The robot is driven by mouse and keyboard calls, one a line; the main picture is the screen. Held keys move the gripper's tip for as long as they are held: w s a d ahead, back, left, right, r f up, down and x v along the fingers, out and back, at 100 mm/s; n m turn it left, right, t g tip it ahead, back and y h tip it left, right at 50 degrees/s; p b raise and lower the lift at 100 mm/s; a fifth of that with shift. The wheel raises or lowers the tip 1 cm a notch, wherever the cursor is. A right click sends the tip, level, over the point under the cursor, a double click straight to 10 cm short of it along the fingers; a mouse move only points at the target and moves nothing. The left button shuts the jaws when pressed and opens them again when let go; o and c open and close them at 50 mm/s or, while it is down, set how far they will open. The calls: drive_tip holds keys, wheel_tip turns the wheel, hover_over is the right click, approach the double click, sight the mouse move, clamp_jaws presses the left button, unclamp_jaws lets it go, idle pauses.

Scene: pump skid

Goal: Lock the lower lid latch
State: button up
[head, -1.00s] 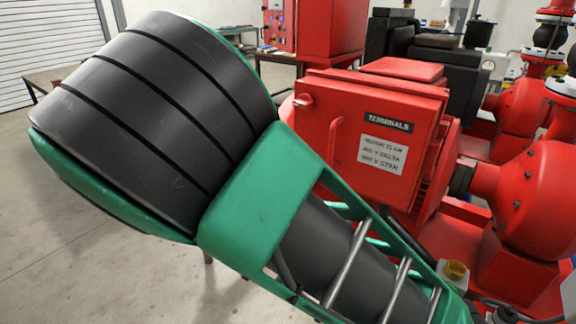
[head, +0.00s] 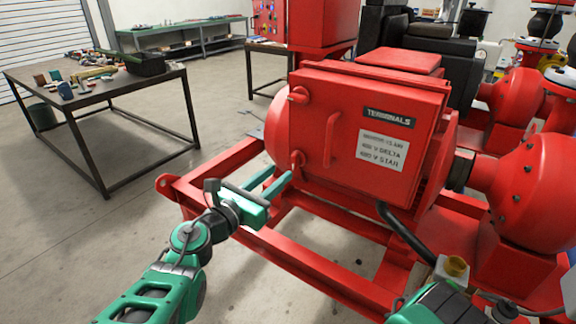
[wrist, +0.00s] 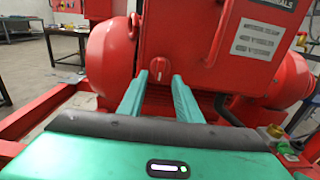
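The red terminal box lid (head: 345,150) is closed flat against its box and carries a grip handle. The lower lid latch (head: 297,159) is a small red knob at the lid's lower left corner. It also shows in the wrist view (wrist: 159,68), with a pale upright mark on its face. My gripper (head: 281,172) is just in front of and a little below the lower latch. Its two green fingers (wrist: 153,80) are apart, one on each side of the latch in the wrist view. Nothing is held between them. Contact with the latch cannot be made out.
An upper latch (head: 299,94) sits at the lid's upper left. The red skid frame (head: 200,181) runs beneath the box. A black cable (head: 402,232) hangs below the box. A cluttered workbench (head: 100,88) stands at the left, with open floor between.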

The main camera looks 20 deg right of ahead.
sight(292, 162)
drive_tip(key=shift+x, duration=3.15)
clamp_jaws()
